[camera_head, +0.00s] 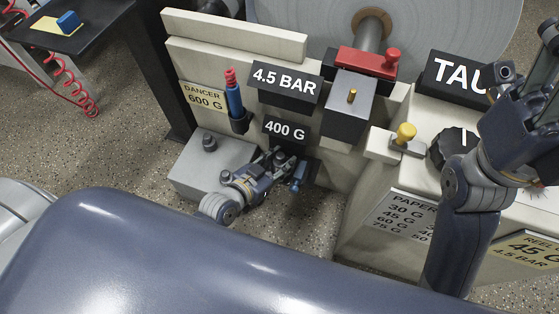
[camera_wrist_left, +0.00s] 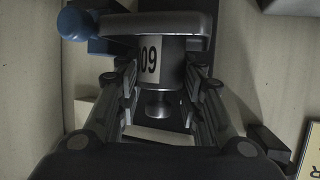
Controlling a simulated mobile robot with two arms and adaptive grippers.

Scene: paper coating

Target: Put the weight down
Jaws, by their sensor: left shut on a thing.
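The weight (camera_wrist_left: 172,68), a grey metal cylinder with a pale label reading "09" as seen, sits between the fingers of my left gripper (camera_wrist_left: 160,88) in the left wrist view. A small round metal knob shows below it. My left gripper (camera_head: 278,160) is shut on it, below the black "400 G" sign (camera_head: 286,131) in the head view; there the fingers mostly hide the weight. I cannot tell whether the weight touches a support. My right gripper (camera_head: 522,88) is at the upper right in the head view; its finger opening is unclear.
A blue-ended lever (camera_wrist_left: 80,22) is close to the weight. The "DANCER 600 G" sign (camera_head: 205,97), red-and-blue handle (camera_head: 234,95) and yellow knob (camera_head: 405,132) are nearby.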

